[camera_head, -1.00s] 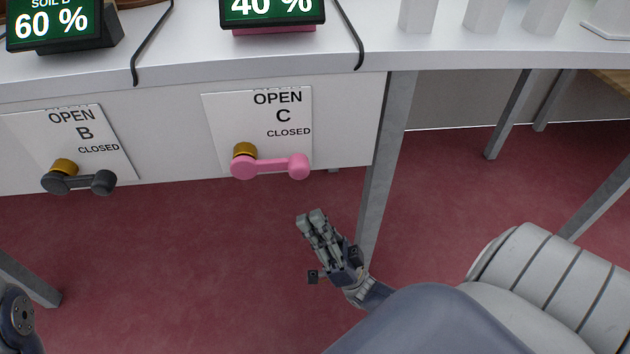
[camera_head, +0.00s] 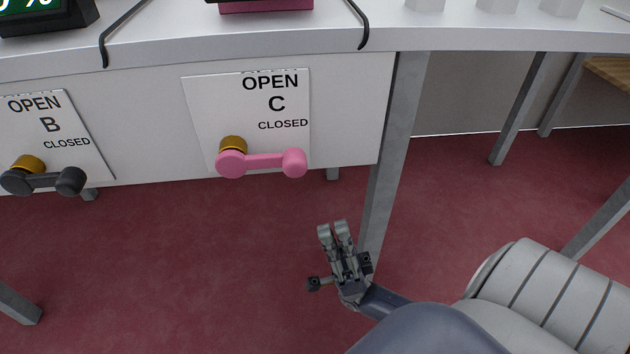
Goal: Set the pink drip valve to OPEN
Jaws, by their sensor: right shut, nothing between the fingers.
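The pink drip valve (camera_head: 262,162) sits at the lower edge of the white plate marked C (camera_head: 215,105). Its handle points right from a brass stem (camera_head: 233,144), on the side of the word CLOSED; OPEN is printed at the top of the plate. My right gripper (camera_head: 334,228) is below and right of the pink handle, apart from it. It holds nothing and its fingers are together. My left gripper is not in view.
A dark valve (camera_head: 44,181) on plate B (camera_head: 62,125) is at the left, its handle also pointing right. A grey table leg (camera_head: 390,150) stands close behind my right gripper. Black cables hang over the bench edge (camera_head: 230,58). Red floor below is clear.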

